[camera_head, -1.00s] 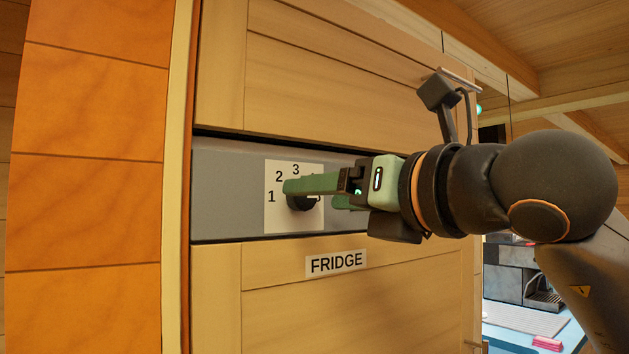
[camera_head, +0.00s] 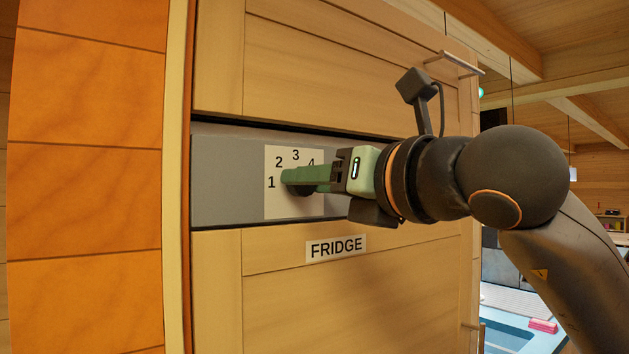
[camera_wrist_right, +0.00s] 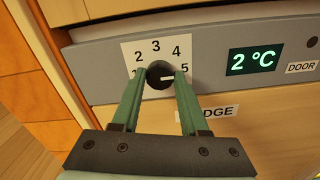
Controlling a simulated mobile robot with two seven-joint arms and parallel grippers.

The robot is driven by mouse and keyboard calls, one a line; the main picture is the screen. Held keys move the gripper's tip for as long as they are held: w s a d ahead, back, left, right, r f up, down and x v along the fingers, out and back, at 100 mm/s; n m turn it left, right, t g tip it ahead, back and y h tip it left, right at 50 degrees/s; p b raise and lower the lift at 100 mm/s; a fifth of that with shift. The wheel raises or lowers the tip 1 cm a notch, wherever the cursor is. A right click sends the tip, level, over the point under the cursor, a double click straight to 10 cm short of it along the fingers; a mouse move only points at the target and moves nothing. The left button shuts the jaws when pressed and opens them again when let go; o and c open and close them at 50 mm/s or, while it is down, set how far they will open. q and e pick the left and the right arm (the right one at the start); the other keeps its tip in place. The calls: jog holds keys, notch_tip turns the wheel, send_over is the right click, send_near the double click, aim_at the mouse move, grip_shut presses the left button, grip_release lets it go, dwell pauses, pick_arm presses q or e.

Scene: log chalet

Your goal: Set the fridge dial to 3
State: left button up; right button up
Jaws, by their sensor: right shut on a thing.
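The dark round fridge dial (camera_wrist_right: 158,71) sits on a white plate (camera_wrist_right: 131,52) printed with the numbers 1 to 5. In the right wrist view its white mark points right, towards the 5. My right gripper (camera_wrist_right: 161,75) is shut on the dial, one green finger on each side. In the head view the right gripper (camera_head: 291,181) covers most of the dial (camera_head: 301,190) and the 5. My left gripper is not in view.
A green display (camera_wrist_right: 253,60) right of the dial reads 2 °C. A FRIDGE label (camera_head: 336,248) is below the grey panel (camera_head: 225,180). An orange tiled wall (camera_head: 88,180) stands close on the left.

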grip_shut()
jog(key=n+b, duration=0.4)
jog(key=n, duration=1.3)
jog(key=shift+n, duration=0.3)
dwell(0.4)
